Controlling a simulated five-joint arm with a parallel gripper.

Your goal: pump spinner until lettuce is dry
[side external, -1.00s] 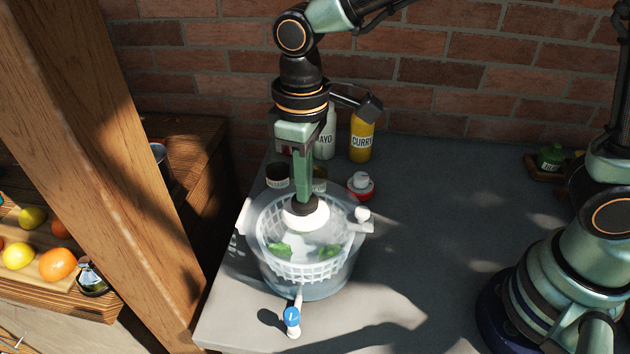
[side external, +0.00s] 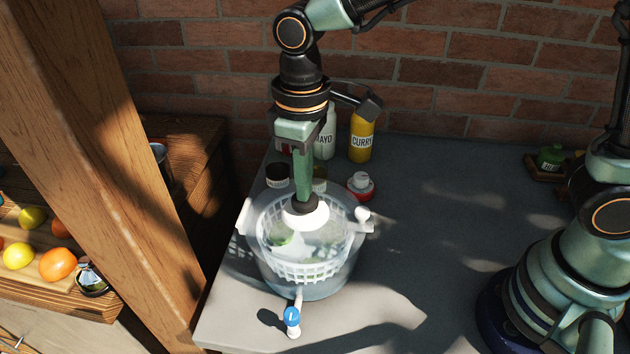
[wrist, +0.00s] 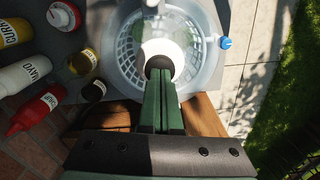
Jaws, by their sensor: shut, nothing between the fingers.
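The salad spinner (side external: 312,287) is a clear bowl with a white basket inside, standing on the table's left part. Green lettuce (side external: 283,238) shows blurred through its clear lid. My gripper (side external: 303,196) is shut, pointing down, its fingertips at the dark top of the white pump knob (side external: 306,217). In the wrist view my gripper (wrist: 160,72) also meets the dark top of the white knob (wrist: 169,47), with nothing between the fingers. A white latch (side external: 363,216) sits on the spinner's right rim. A blue-capped spout (side external: 292,318) sticks out at its front.
Behind the spinner stand a mayo bottle (side external: 326,138), a yellow curry bottle (side external: 361,139), a dark jar (side external: 278,176) and a red-and-white container (side external: 360,185). A wooden post (side external: 110,160) rises at the left.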

